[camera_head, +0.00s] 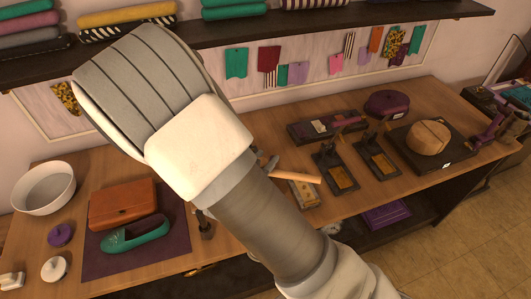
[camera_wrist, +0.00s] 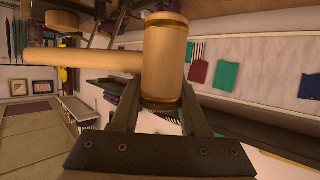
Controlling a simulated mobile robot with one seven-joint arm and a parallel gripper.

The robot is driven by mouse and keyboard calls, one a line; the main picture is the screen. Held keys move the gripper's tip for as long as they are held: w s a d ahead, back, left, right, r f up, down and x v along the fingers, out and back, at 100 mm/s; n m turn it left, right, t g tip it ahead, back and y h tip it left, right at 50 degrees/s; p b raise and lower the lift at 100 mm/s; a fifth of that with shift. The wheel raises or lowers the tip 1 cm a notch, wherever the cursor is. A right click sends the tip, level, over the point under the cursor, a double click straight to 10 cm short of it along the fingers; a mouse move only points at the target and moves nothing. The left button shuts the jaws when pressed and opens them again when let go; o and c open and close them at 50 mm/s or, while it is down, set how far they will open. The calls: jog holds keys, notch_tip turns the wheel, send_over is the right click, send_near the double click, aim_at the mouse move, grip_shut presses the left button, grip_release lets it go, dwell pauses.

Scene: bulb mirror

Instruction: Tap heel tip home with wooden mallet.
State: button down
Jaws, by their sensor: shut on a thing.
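A wooden mallet (camera_wrist: 165,62) with a barrel-shaped head is in my gripper (camera_wrist: 157,112) in the wrist view. The fingers close around the lower end of the head, and the handle (camera_wrist: 85,61) points left. The mallet is held up in the air, clear of any surface. A green shoe (camera_head: 135,234) lies on a dark purple mat (camera_head: 110,264) at the left of the bench. I cannot make out a heel tip.
A white bowl (camera_head: 43,188), a brown leather case (camera_head: 122,204) and small lidded pots are near the shoe. A wooden-handled tool (camera_head: 297,173) shows beside my arm. Black stands (camera_head: 376,157) and a round wooden block (camera_head: 428,138) occupy the right. A shelf (camera_head: 250,25) crosses above the bench.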

jog(key=shift+f, duration=0.1)
jog(key=shift+f+b, duration=1.2)
jog(key=shift+f, duration=0.1)
jog(key=shift+f, duration=0.2)
dwell(0.3)
notch_tip(320, 180, down, 6)
jog(key=b, duration=0.6)
jog(key=shift+f, duration=0.2)
notch_tip(320, 180, up, 6)
jog(key=p, duration=0.5)
jog(key=shift+f, duration=0.15)
